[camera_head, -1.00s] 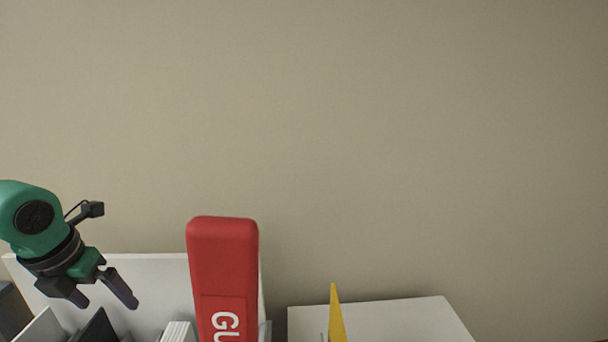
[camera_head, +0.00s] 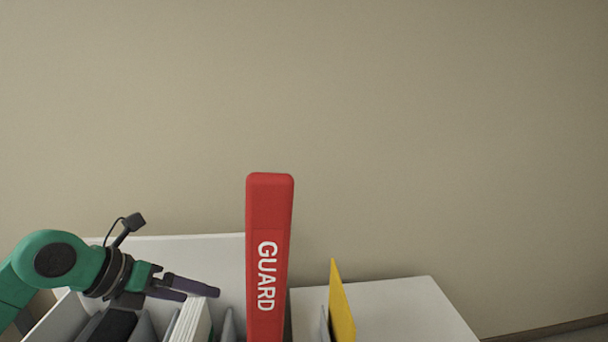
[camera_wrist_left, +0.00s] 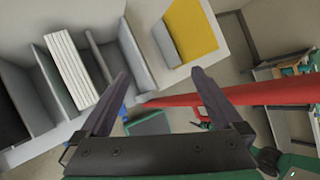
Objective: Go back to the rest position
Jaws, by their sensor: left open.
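My left gripper (camera_head: 200,291) comes in from the left in the head view. It is open, with its fingers pointing right, in front of the white sorter and left of the red guard. In the left wrist view the two fingers (camera_wrist_left: 160,85) are spread apart with nothing held between them. The red guard (camera_head: 268,240), lettered GUARD, stands upright in the head view. In the left wrist view a red bar (camera_wrist_left: 270,93) runs to the right from behind the right finger. My right gripper is not in view.
The white sorter (camera_head: 228,248) has grey dividers and a stack of white sheets or booklets (camera_head: 190,322). A yellow panel (camera_head: 341,305) stands right of the guard, beside a white surface (camera_head: 405,305). A bare wall (camera_head: 420,120) fills the back.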

